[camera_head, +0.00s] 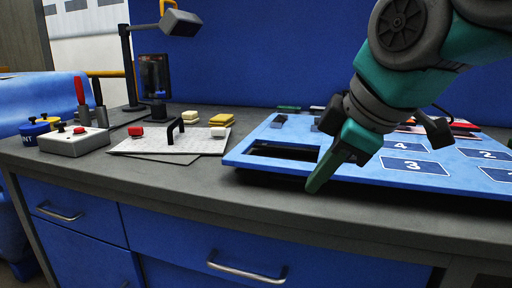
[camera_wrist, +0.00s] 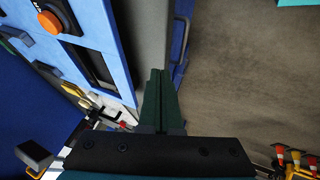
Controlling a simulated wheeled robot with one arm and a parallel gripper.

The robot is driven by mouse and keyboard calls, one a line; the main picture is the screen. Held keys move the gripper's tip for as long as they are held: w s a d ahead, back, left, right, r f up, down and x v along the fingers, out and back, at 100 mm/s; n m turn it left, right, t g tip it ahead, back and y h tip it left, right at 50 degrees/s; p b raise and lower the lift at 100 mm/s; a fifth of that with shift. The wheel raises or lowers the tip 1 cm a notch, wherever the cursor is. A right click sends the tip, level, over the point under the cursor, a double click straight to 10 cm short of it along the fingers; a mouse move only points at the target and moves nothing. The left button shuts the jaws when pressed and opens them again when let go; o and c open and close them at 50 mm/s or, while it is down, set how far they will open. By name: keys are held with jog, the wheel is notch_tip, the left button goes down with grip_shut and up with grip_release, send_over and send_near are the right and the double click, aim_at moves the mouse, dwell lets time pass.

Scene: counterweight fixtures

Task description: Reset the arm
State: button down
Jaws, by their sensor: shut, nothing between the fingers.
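My gripper (camera_head: 316,186) is shut and empty, with its green fingers together and pointing down and to the left in the head view. It hangs over the front edge of the blue numbered board (camera_head: 258,136), beside the board's dark rectangular opening. My arm hides part of the board. In the wrist view my gripper (camera_wrist: 161,72) points along the counter's front edge, its two fingers side by side with nothing between them. The blue board (camera_wrist: 128,45) lies to its left, with an orange knob (camera_wrist: 49,22) on it.
Blue drawers (camera_head: 205,246) are below the counter; open floor shows in the wrist view.

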jog(key=s+d+f+m+g+h, duration=0.1)
jog(key=s+f+m, duration=0.3)
jog(key=f, duration=0.7)
jog(key=s+d+f+m+g+h, duration=0.1)
jog(key=s+d+f+m+g, duration=0.2)
jog(key=f, duration=0.8)
jog(key=s+d+f+m+g+h, duration=0.1)
jog(key=s+d+f+m+g, duration=0.1)
jog(key=s+f+m, duration=0.5)
notch_tip(320, 180, down, 5)
jog(key=shift+s+r+g, duration=0.2)
jog(key=shift+s+g, duration=0.4)
jog(key=shift+s, duration=0.45)
